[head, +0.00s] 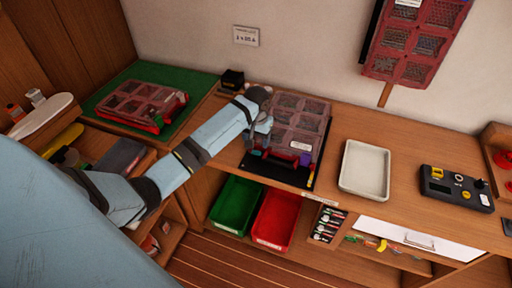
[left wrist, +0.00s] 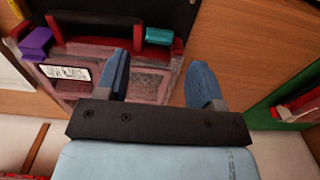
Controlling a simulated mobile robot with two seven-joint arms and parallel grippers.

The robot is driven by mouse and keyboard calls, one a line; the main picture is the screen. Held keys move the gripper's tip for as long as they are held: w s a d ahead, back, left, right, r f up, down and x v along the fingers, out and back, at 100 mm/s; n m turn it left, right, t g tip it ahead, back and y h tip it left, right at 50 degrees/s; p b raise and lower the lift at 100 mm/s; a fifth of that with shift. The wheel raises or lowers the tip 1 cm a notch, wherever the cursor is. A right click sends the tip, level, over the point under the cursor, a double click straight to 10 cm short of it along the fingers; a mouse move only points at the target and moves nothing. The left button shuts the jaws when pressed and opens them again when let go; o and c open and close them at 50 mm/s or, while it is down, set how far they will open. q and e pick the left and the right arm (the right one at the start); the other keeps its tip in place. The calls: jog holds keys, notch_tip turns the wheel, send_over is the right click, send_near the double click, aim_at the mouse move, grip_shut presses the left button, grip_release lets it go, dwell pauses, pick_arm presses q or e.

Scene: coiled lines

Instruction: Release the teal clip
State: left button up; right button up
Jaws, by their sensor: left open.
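The teal clip (left wrist: 159,36) sits on the front edge of a dark red case with clear mesh compartments, beside a red bar, in the left wrist view. The case (head: 300,115) lies on a black mat on the bench in the head view. My left gripper (head: 262,138) is over the case's left front part. In the left wrist view its blue fingers (left wrist: 158,62) are apart, with nothing between them, and the teal clip lies just beyond the tips. I cannot tell the clip's state. A purple clip (left wrist: 37,41) is farther left. My right gripper is out of view.
A similar red case (head: 140,103) lies on a green mat at left. A pale tray (head: 365,168) and a black control box (head: 455,188) stand to the right. Green (head: 237,204) and red (head: 276,220) bins are below the bench edge. Bare bench lies around the tray.

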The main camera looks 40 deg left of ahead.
aim_at(258, 152)
pick_arm(q)
jog(key=shift+f, duration=2.65)
